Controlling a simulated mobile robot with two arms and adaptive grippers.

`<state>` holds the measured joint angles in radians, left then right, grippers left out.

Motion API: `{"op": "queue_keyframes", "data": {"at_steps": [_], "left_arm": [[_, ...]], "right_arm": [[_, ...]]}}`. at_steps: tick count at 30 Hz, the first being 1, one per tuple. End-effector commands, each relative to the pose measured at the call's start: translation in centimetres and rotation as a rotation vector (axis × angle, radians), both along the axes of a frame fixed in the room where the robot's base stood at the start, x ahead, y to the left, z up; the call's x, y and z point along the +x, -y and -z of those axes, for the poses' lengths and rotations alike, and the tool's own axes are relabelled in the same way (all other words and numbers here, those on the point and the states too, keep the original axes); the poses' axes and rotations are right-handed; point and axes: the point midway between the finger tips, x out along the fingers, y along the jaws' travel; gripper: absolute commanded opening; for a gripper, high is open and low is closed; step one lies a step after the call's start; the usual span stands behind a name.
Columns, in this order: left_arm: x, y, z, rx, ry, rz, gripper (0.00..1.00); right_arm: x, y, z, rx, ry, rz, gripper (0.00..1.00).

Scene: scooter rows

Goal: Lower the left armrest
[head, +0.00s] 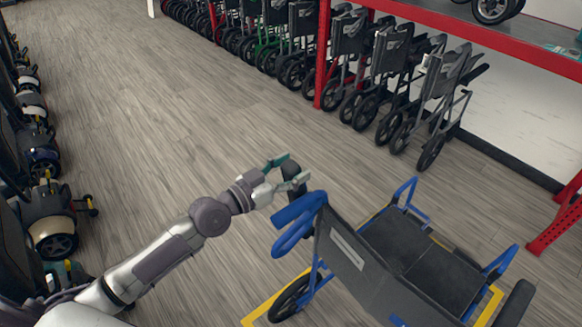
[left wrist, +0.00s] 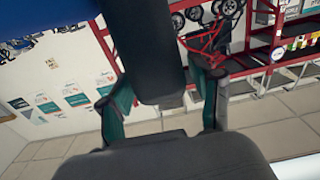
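A blue-framed wheelchair with a black seat (head: 405,240) and black backrest (head: 350,262) stands at the lower right of the head view. Its left armrest is swung up beside the backrest, with blue tubes (head: 293,228) and a dark pad (head: 291,171) pointing up and away from the seat. My left gripper (head: 287,173) is at that pad, one teal finger on either side of it. In the left wrist view the dark pad (left wrist: 153,55) lies between the spread fingers, with a gap visible on the right side. My right gripper is out of view.
Yellow floor marking (head: 262,312) shows under the wheelchair. Several folded wheelchairs (head: 388,60) line the red rack (head: 322,55) at the back. Scooters (head: 48,222) stand along the left edge. The wooden floor (head: 150,130) between is clear.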

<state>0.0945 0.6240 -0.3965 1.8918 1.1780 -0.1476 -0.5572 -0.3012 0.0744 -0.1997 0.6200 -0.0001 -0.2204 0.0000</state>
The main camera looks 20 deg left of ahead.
Motion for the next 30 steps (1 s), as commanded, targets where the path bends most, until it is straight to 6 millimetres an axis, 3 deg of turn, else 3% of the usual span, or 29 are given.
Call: {"op": "queue_keyframes", "data": {"at_steps": [2, 10, 20, 30], "left_arm": [[0.0, 0.0, 0.0, 0.0, 0.0, 0.0, 0.45], [0.0, 0.0, 0.0, 0.0, 0.0, -0.001, 0.0], [0.5, 0.3, -0.6, 0.009, -0.012, 0.0, 0.0], [4.2, 2.8, -2.1, 0.083, -0.126, -0.001, 0.0]], "right_arm": [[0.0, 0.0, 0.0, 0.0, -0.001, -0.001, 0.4], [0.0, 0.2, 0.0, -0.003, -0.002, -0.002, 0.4], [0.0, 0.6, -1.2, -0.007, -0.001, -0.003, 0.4], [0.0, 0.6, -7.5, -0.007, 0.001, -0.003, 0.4]]}}
